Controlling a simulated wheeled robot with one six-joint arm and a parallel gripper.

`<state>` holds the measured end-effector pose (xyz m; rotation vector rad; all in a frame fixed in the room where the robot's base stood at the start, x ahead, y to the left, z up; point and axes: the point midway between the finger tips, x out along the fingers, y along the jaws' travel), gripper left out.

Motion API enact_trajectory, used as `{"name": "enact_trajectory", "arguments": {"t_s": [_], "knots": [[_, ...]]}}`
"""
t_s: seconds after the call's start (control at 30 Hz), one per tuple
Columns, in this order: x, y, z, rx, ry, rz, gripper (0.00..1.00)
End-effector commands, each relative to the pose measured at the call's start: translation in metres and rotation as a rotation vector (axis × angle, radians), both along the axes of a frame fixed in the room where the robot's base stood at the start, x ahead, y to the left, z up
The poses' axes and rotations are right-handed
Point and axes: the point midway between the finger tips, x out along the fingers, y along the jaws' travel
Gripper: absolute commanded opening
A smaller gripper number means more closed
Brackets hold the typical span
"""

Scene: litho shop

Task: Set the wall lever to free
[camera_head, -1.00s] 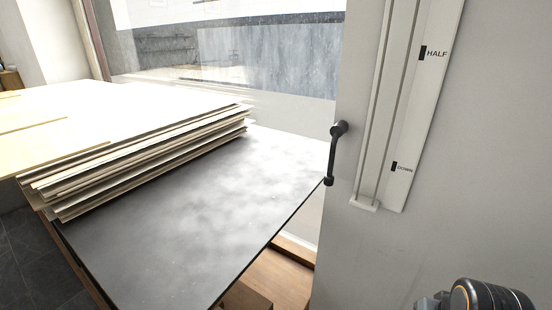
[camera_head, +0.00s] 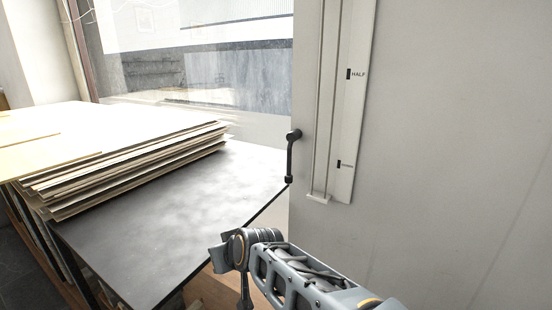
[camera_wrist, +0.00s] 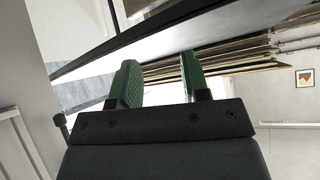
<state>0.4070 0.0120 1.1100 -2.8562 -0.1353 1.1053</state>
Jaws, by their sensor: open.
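The wall lever (camera_head: 291,157) is a dark crank on the wall edge beside a pale vertical track, its arm hanging down from a round pivot. A dark lever end, seemingly the same one, shows at the left of the wrist view (camera_wrist: 62,126). No "free" mark is readable. My gripper shows in the wrist view (camera_wrist: 158,82) with two green ridged fingers apart and nothing between them. In the head view my arm reaches in from the lower right, its end low and in front of the lever, apart from it.
A dark-topped table (camera_head: 170,210) with a stack of boards (camera_head: 125,165) fills the left. A label strip (camera_head: 352,120) on the wall reads HALF, with a lower mark too small to read. A window (camera_head: 200,60) is behind. The wall at right is bare.

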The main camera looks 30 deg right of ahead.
Motion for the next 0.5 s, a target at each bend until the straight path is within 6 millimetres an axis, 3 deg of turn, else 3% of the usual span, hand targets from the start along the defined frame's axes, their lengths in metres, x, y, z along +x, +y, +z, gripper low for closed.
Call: {"name": "enact_trajectory", "arguments": {"t_s": [0.03,0.1,0.2,0.33,0.5], "knots": [[0.024,-0.008,0.018,0.004,-0.118,-0.039,0.42],[0.052,-0.024,0.045,-0.011,-0.281,-0.117,0.42],[0.078,-0.057,0.079,-0.065,-0.471,-0.269,0.42],[0.090,-0.105,0.108,-0.170,-0.617,-0.500,0.42],[0.083,-0.153,0.122,-0.305,-0.671,-0.756,0.42]]}}
